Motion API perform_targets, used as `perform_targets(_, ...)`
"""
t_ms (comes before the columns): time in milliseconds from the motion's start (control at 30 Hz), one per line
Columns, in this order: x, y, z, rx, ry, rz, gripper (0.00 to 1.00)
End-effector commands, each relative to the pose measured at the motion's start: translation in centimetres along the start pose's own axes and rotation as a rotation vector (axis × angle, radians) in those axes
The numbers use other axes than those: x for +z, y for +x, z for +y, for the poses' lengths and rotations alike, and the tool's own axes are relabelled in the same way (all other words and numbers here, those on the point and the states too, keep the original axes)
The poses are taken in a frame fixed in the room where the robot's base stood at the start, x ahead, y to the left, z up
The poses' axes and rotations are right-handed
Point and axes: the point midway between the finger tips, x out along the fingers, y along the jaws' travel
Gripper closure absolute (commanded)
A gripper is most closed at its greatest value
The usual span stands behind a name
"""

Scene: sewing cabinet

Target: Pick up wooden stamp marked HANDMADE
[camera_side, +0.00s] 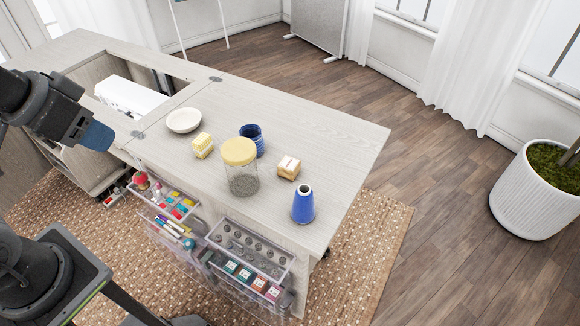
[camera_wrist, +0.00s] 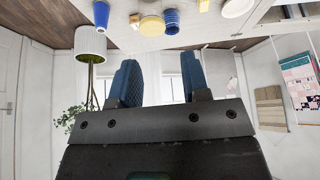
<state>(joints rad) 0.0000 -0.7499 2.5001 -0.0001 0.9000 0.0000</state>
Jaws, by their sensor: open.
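The likely stamp (camera_side: 289,168) is a small light-brown block with a pale, marked top face. It sits on the right part of the pale cabinet top (camera_side: 345,140) in the side view. The lettering is too small to read. My gripper (camera_side: 97,135) is at the left in the side view, above the cabinet's near edge and well apart from the block. In the wrist view my gripper (camera_wrist: 158,80) shows two blue fingers spread apart with nothing between them.
Around the block stand a yellow-lidded glass jar (camera_side: 241,180), a blue ribbed cup (camera_side: 257,136) and a blue cone (camera_side: 303,205). A yellow block (camera_side: 202,146) and white bowl (camera_side: 184,120) lie further left. Open clear drawers (camera_side: 250,258) jut from the front. The cabinet's right end is clear.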

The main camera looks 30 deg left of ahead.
Motion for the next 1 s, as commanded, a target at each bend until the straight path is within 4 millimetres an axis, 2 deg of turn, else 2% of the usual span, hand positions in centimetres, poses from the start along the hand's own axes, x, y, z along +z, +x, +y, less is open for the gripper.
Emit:
perform_targets(167,0.0,0.0,0.0,0.0,0.0,0.0,0.56)
perform_targets(567,0.0,0.0,0.0,0.0,0.0,0.0,0.17)
perform_targets(833,-0.3,0.1,0.0,-0.001,-0.001,-0.002,0.17)
perform_targets(933,-1.5,0.5,0.1,-0.004,-0.004,-0.011,0.17)
perform_targets(1000,-3.1,1.1,0.4,-0.008,-0.011,-0.019,0.17)
